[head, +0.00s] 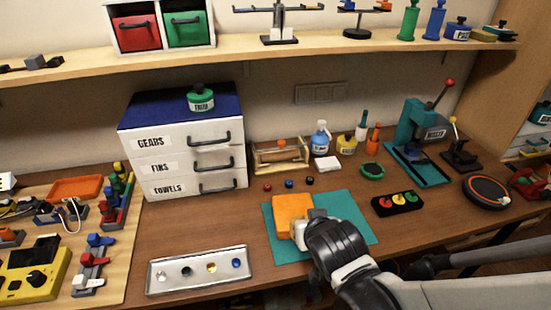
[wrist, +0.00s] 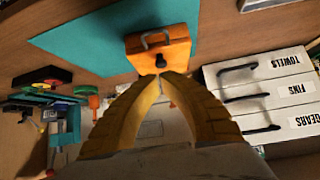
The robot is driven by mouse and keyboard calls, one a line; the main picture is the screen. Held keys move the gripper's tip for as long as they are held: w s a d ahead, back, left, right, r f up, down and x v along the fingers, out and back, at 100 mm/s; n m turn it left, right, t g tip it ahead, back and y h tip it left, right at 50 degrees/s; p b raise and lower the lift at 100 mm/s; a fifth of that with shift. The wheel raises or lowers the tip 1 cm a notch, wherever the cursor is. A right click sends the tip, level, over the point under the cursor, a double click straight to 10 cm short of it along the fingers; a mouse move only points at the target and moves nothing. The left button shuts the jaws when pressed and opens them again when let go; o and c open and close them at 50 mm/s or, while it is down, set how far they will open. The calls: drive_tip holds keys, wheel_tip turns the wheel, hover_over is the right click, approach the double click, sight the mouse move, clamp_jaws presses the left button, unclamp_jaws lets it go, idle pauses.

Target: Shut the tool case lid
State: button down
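The orange tool case (head: 290,207) sits on a teal mat (head: 353,235) in the middle of the bench. In the wrist view, the case (wrist: 176,54) shows a grey handle and a small dark latch on its near side. I cannot tell clearly how far its lid stands open. My gripper's yellow fingers (wrist: 161,77) converge, with their tips together or nearly so. They are right at the case's edge, and I cannot tell whether they touch it. In the head view, my wrist hides the near right part of the case, and the fingertips are not clear.
A metal tray (head: 200,271) lies in front on the left, with a drawer unit (head: 182,135) behind it. A black block with coloured buttons (head: 397,203) and a round black pad (head: 487,190) are to the right. Small red, blue and black pieces lie behind the mat.

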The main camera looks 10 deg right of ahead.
drive_tip(key=f+b, duration=0.1)
drive_tip(key=s+f+b, duration=0.1)
drive_tip(key=f+b, duration=0.1)
drive_tip(key=f, duration=0.1)
drive_tip(key=shift+s+a, duration=0.1)
drive_tip(key=shift+s, duration=0.15)
drive_tip(key=shift+s+f+b, duration=0.15)
drive_tip(key=shift+f+b, duration=0.5)
drive_tip(key=shift+f, duration=0.05)
drive_tip(key=shift+s+f+b, duration=0.15)
drive_tip(key=shift+f+b, duration=0.5)
